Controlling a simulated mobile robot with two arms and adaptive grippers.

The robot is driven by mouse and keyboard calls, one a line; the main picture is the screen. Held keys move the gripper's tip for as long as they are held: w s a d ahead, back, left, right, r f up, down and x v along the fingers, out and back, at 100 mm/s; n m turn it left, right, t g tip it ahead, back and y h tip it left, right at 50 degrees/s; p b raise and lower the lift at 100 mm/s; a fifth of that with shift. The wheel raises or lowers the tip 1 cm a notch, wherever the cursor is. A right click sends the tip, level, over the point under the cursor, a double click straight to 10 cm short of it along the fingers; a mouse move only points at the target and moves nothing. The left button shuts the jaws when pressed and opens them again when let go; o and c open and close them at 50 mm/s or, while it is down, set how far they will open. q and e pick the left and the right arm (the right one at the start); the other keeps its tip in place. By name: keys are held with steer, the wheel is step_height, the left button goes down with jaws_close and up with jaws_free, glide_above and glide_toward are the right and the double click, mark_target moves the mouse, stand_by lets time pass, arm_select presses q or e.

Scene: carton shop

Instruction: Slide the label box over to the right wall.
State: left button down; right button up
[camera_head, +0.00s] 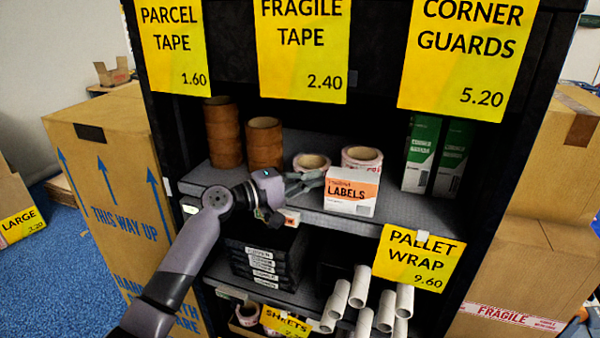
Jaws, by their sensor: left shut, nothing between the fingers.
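The label box (351,193) is a small white and orange carton marked LABELS. It sits at the front of the middle shelf (408,212), right of the shelf's centre. My left gripper (318,180) is shut and empty, with its fingertips at the left side of the label box. I cannot tell whether they touch it. The right wall (496,165) of the shelf is dark, with bare shelf and green cartons between it and the label box. My right gripper is not in view.
Green corner guard cartons (437,155) stand at the right rear. Tape rolls (361,157) lie behind the label box, and brown tape stacks (264,143) stand to the left. A yellow pallet wrap sign (417,258) hangs on the shelf's front edge. White tubes (360,286) stand below.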

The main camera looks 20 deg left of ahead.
arm_select(q)
steer(key=d+p, duration=0.2)
steer(key=d, duration=0.7)
steer(key=d+p, duration=0.2)
steer(key=d, duration=0.8)
steer(key=shift+r+p, duration=0.2)
steer(key=shift+p, duration=0.1)
steer(key=shift+d+f, duration=0.1)
steer(key=shift+d, duration=0.3)
steer(key=shift+a, duration=0.15)
